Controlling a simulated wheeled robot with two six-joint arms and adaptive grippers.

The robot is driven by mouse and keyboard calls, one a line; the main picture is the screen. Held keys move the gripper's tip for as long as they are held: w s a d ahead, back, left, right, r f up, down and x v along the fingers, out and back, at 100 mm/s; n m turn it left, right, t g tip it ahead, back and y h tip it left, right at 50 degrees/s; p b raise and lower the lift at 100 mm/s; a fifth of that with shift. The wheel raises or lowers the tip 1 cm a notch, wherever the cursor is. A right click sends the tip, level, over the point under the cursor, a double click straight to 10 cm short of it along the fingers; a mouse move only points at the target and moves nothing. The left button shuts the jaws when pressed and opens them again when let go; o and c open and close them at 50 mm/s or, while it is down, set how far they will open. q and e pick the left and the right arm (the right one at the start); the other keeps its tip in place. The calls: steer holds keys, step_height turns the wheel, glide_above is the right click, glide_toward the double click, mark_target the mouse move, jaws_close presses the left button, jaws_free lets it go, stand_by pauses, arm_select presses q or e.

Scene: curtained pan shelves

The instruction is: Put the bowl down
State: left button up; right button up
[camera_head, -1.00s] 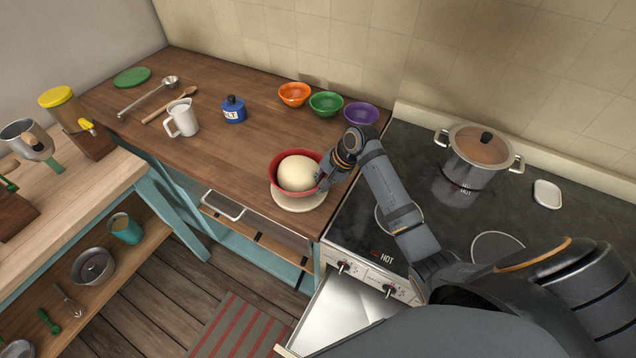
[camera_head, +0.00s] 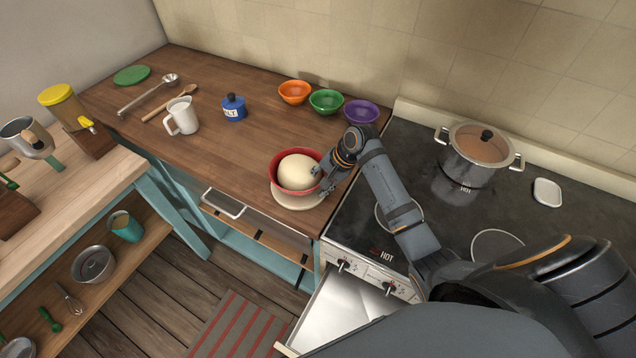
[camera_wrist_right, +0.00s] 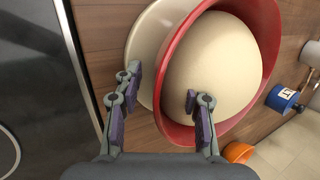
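The red bowl (camera_head: 276,179) holds a large pale ball of dough (camera_head: 297,172). It appears to rest on a round cream board (camera_head: 298,204) near the counter's front right corner. My right gripper (camera_head: 325,182) is at the bowl's right rim. In the right wrist view, the red bowl (camera_wrist_right: 180,132) fills the upper middle, with the cream board (camera_wrist_right: 140,50) partly under it. The right gripper (camera_wrist_right: 168,102) is open there, one finger outside the rim and the other over the dough side, with a clear gap between them. My left gripper is not in view.
Orange (camera_head: 294,93), green (camera_head: 326,103) and purple (camera_head: 361,113) bowls stand behind. A blue salt jar (camera_head: 234,109) and white mug (camera_head: 183,117) are to the left. The stove (camera_head: 455,215), marked HOT, adjoins on the right with a lidded pot (camera_head: 478,160). The counter's middle is clear.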

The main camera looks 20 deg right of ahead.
steer(key=v, duration=1.2)
steer(key=shift+c, duration=0.3)
jaws_close()
stand_by(0.9)
